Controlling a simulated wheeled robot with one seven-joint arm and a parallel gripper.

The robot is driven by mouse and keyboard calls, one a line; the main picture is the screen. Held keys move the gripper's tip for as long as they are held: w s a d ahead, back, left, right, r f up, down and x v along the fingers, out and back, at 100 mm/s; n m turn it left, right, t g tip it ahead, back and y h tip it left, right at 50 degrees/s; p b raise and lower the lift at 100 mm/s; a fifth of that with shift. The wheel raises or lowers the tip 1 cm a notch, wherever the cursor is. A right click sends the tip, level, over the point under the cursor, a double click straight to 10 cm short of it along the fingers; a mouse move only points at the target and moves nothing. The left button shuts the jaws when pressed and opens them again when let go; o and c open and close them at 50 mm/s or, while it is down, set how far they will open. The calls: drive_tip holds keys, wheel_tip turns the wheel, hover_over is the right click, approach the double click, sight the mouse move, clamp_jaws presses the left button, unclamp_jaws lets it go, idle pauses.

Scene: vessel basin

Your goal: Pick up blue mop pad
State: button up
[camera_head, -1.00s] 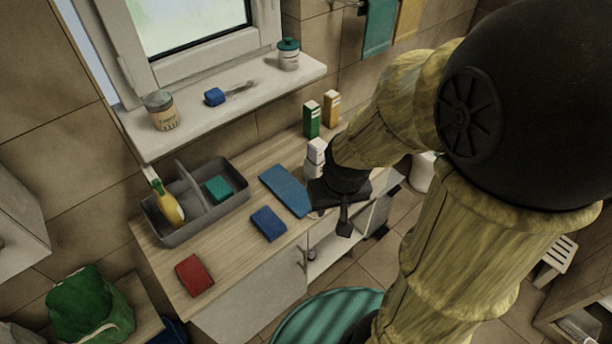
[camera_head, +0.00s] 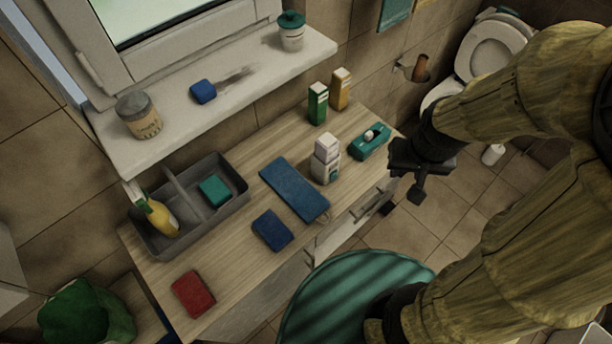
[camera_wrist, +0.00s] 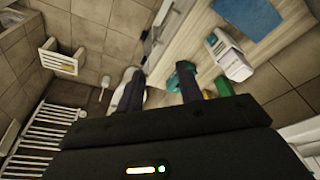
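The blue mop pad (camera_head: 295,188) lies flat on the wooden counter as a long blue rectangle. Part of it also shows at the top of the wrist view (camera_wrist: 250,14). My gripper (camera_head: 418,188) is in the air beyond the counter's right end, to the right of the pad and well apart from it. In the wrist view its two dark fingers (camera_wrist: 158,90) stand apart with nothing held between them.
A white bottle (camera_head: 326,160) stands close right of the pad, and a teal dispenser (camera_head: 371,141) is further right. A dark blue cloth (camera_head: 272,230), red cloth (camera_head: 193,294) and grey caddy (camera_head: 156,246) lie left. A round teal-striped top (camera_head: 330,290) is in front.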

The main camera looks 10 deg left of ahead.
drive_tip(key=o, duration=0.9)
drive_tip(key=shift+w+a, duration=0.25)
drive_tip(key=shift+a, duration=0.05)
drive_tip(key=o, duration=0.3)
drive_tip(key=w+a+n, duration=0.1)
drive_tip(key=a, duration=0.2)
drive_tip(key=w+a+f+n+g+p, duration=0.1)
drive_tip(key=w+a+n, duration=0.1)
drive_tip(key=a, duration=0.1)
drive_tip(key=w+a+f+n, duration=0.1)
drive_tip(key=w+a, duration=0.1)
drive_tip(key=a, duration=0.1)
drive_tip(key=shift+w+a+g+y, duration=0.15)
drive_tip(key=shift+a+g+y, duration=0.15)
drive_tip(key=shift+a, duration=0.1)
drive_tip(key=shift+o, duration=0.2)
drive_tip(key=n+g+p, duration=0.1)
drive_tip(key=n+p, duration=0.1)
drive_tip(key=n, duration=0.4)
hover_over(294, 187)
wheel_tip(294, 187, down, 4)
drive_tip(key=shift+r, duration=0.1)
wheel_tip(294, 187, down, 12)
drive_tip(key=shift+r+p, duration=0.15)
drive_tip(key=shift+p, duration=0.25)
